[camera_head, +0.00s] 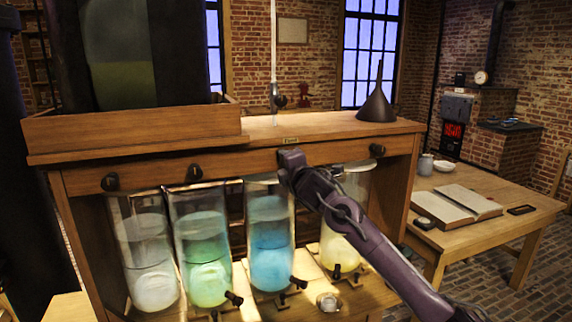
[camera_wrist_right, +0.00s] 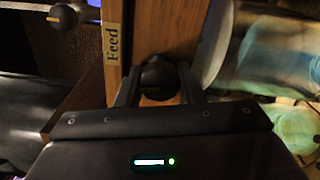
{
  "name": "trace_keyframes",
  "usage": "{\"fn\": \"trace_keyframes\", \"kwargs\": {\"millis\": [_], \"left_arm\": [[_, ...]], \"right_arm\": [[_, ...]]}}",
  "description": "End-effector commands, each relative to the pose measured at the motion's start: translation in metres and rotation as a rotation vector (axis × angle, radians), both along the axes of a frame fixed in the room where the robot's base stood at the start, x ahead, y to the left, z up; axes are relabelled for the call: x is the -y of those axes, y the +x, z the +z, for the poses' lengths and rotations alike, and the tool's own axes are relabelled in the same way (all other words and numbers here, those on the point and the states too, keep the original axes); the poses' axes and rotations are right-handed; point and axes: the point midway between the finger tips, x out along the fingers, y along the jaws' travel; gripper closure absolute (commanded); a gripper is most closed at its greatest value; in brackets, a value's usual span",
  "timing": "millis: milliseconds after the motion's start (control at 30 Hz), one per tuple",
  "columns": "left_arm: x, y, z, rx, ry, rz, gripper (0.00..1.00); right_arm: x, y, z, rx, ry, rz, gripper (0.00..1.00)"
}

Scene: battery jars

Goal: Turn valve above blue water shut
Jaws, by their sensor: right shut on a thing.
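The blue-water jar (camera_head: 270,240) is a glass cylinder under the wooden bench's front board. The valve above it is a dark round knob (camera_wrist_right: 158,76) on that board, beside the "Feed" label (camera_wrist_right: 112,44). My right gripper (camera_head: 290,163) reaches in from the lower right and covers this knob in the head view. In the right wrist view, its two fingers stand on either side of the knob, shut on it. The knob's turned angle cannot be made out. My left gripper is not in view.
Other knobs sit at the left (camera_head: 110,181), mid-left (camera_head: 194,173) and right (camera_head: 377,150) of the board. White (camera_head: 152,270), green (camera_head: 205,255) and yellow (camera_head: 340,245) jars stand beside the blue one. A funnel (camera_head: 377,100) stands on top. A side table (camera_head: 540,208) holds an open book.

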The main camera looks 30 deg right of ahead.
Motion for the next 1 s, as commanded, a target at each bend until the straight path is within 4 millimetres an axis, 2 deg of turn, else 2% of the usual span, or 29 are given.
{"fn": "trace_keyframes", "kwargs": {"millis": [400,1000], "left_arm": [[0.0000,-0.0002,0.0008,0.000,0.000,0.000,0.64],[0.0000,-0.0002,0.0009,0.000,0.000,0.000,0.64]], "right_arm": [[-0.0001,0.0002,-0.0003,0.050,0.214,0.000,0.89],[0.0000,0.0002,-0.0003,0.060,0.255,0.000,0.89]]}}
